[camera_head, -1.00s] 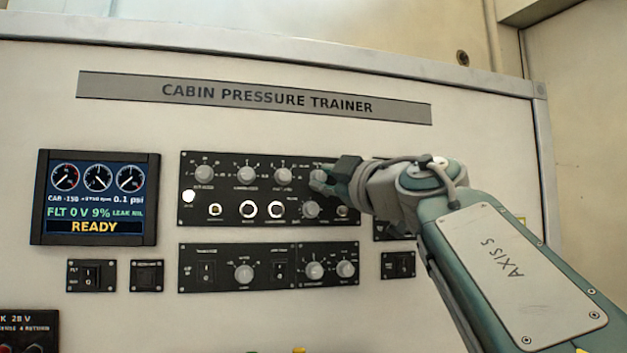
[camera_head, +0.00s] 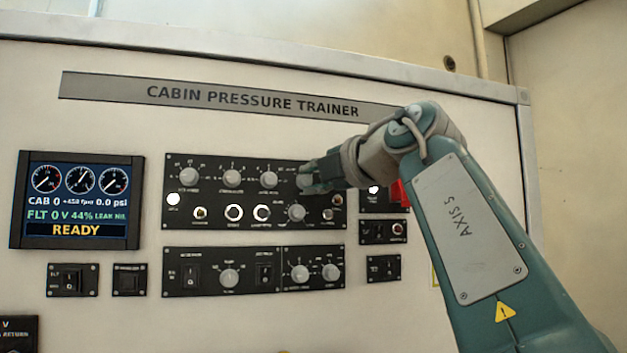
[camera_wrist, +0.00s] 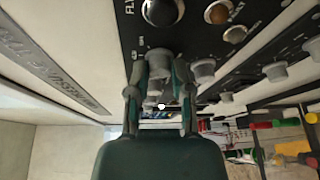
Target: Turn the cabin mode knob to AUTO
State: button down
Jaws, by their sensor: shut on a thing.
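The upper black control panel (camera_head: 215,208) has a top row of grey round knobs. My gripper (camera_head: 308,181) is at the rightmost knob (camera_head: 305,170) of that row, which it mostly covers. In the wrist view my gripper (camera_wrist: 159,75) has a finger on either side of a grey knob (camera_wrist: 160,58) and is shut on it. The knob's pointer position is hidden, and the small labels are too blurred to read, so I cannot confirm its name or the AUTO mark.
The display (camera_head: 77,200) at the left reads READY. A lower panel (camera_head: 255,285) with knobs and switches sits below. A red part (camera_head: 399,193) shows right of my gripper. Other knobs stand close by, including one (camera_head: 296,212) just below.

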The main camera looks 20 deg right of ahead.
jog(key=shift+w+f+n+g, duration=0.15)
jog(key=shift+f+n+g, duration=0.15)
jog(key=shift+n, duration=0.1)
dwell(0.3)
jog(key=c, duration=0.5)
grip_release()
jog(key=shift+a+r, duration=0.15)
jog(key=shift+v, duration=6)
jog(key=shift+a, duration=0.15)
